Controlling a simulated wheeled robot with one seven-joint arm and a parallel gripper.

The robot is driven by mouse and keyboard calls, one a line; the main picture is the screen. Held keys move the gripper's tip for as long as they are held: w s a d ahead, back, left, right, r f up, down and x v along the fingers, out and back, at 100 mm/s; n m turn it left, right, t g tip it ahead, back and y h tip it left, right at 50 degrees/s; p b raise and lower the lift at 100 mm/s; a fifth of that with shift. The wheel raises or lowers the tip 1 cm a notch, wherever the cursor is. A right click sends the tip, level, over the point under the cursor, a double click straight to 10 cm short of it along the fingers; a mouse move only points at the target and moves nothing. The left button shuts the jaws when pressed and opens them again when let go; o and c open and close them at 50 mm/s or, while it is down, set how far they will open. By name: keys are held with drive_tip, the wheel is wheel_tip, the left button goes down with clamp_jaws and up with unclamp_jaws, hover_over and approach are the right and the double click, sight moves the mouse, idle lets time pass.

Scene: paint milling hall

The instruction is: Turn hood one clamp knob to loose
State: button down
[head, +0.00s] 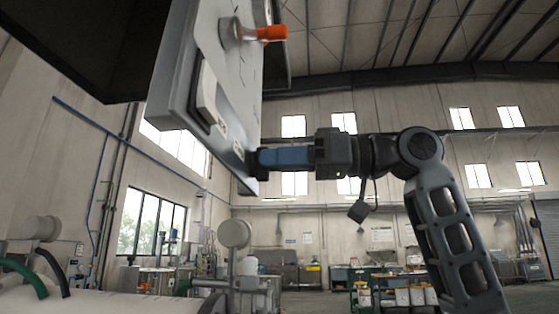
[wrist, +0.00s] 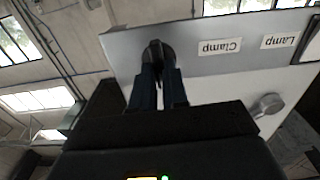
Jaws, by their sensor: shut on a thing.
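The clamp knob (wrist: 157,50) is a dark round knob with a raised grip bar. It sits on a pale panel (wrist: 215,90), beside a label reading "Clamp" that appears upside down in the wrist view. My gripper (wrist: 159,72) has its two blue fingers closed on the knob's grip bar. In the head view my gripper (head: 262,160) reaches leftward to the lower edge of the panel (head: 180,70), which is seen nearly edge-on. The knob is hidden there behind the fingers and panel edge. I cannot read its loose or tight setting.
An orange-tipped lever (head: 262,33) sticks out from the upper panel. A "Lamp" label (wrist: 281,41) and a round metal fitting (wrist: 268,104) are on the panel in the wrist view. Benches and carts stand far back. Open air surrounds my arm on the right.

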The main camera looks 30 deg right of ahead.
drive_tip(key=shift+s+a+f+n+b, duration=0.1)
drive_tip(key=shift+n+b, duration=0.8)
drive_tip(key=shift+n, duration=2)
drive_tip(key=shift+s+f+n+b, duration=0.1)
drive_tip(key=shift+n+b, duration=0.8)
drive_tip(key=shift+n, duration=2)
drive_tip(key=shift+s+a+f+n+b, duration=0.1)
drive_tip(key=shift+n+b, duration=0.8)
drive_tip(key=shift+n, duration=2)
drive_tip(key=c, duration=1.1)
unclamp_jaws()
drive_tip(key=shift+c, duration=0.2)
drive_tip(key=b+v, duration=0.1)
drive_tip(key=v, duration=0.7)
drive_tip(key=shift+w, duration=0.15)
